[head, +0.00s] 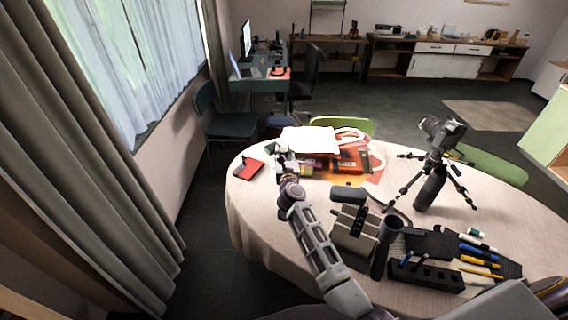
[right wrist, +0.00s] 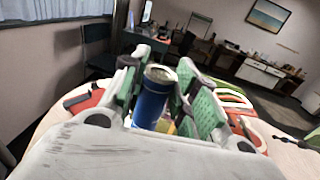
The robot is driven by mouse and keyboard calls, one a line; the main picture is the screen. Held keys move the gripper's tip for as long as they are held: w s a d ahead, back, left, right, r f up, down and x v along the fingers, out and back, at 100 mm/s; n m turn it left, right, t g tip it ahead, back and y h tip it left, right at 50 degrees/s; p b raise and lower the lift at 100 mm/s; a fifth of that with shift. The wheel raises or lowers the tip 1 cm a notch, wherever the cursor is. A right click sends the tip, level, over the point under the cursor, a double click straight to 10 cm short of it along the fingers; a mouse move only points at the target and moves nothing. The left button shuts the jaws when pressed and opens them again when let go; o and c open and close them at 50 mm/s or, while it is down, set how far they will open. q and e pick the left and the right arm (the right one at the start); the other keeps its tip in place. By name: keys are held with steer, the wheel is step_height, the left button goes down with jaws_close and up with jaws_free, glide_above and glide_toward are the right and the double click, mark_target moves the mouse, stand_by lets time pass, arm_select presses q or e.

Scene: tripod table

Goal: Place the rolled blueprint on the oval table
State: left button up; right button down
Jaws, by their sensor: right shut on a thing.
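The oval table (head: 262,212) has a pale cloth and fills the lower middle of the head view. My right gripper (head: 284,158) is over its far left part, next to a white stack of paper and an orange item. In the right wrist view my right gripper (right wrist: 160,88) is shut on a blue roll (right wrist: 150,104), the rolled blueprint, held between green-padded fingers with its open end showing. In the head view the roll is mostly hidden by the gripper. I cannot tell whether it touches the table. My left gripper is not in view.
A red notebook (head: 246,168) lies left of my gripper. White paper (head: 310,139) and an orange case (head: 350,160) lie beside it. A camera tripod (head: 436,172) stands at right; a pen tray (head: 426,277) lies in front. The table's left front is bare.

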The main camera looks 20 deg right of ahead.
stand_by(0.3)
steer(key=shift+f+b, duration=0.95)
steer(key=shift+f, duration=1.05)
steer(key=c, duration=1.1)
jaws_free()
steer(key=shift+r, duration=0.25)
steer(key=s+a, duration=0.2)
steer(key=s, duration=0.9)
steer(key=shift+s+a, duration=0.15)
steer(key=shift+s, duration=0.25)
